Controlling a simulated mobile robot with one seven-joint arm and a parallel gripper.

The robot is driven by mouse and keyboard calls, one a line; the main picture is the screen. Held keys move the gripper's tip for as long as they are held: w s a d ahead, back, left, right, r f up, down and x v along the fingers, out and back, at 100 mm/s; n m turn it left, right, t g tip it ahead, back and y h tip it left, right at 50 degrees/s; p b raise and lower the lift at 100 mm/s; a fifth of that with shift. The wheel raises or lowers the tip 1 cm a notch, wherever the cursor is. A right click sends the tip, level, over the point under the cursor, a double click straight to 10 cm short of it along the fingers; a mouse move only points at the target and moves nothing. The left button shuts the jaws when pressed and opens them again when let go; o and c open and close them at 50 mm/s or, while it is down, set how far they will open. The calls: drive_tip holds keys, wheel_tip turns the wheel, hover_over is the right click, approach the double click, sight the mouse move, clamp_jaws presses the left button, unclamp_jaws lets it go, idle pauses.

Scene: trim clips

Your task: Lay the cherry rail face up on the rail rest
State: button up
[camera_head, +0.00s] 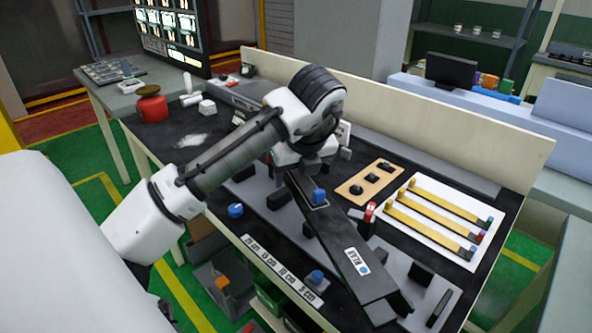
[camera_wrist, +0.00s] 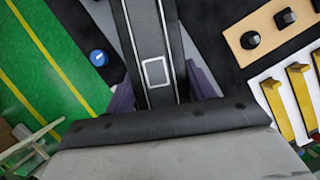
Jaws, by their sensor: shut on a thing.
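My gripper (camera_head: 312,168) is shut on a long dark rail (camera_head: 338,236), near its upper end in the head view. The rail slants down to the right, with a white label bearing a blue dot near its far end. In the wrist view the rail (camera_wrist: 150,35) runs up between the fingers (camera_wrist: 158,96), with a white-outlined square on its upper side. I see no cherry colour on it. A grey plate with black blocks (camera_head: 278,199) lies under and beside the rail, perhaps the rail rest. The rail hides part of it, and I cannot tell whether they touch.
Blue knobs (camera_head: 236,211) stand along the bench's front. A white board with yellow strips (camera_head: 437,217) and a tan board with black knobs (camera_head: 369,180) lie to the right. A red-and-white piece (camera_head: 369,213) stands close to the rail. A red pot (camera_head: 151,106) is at the back left.

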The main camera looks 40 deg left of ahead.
drive_tip(key=o, duration=1.2)
drive_tip(key=shift+r, duration=0.1)
drive_tip(key=v, duration=1.3)
drive_tip(key=shift+a+r, duration=0.1)
drive_tip(key=shift+a, duration=0.05)
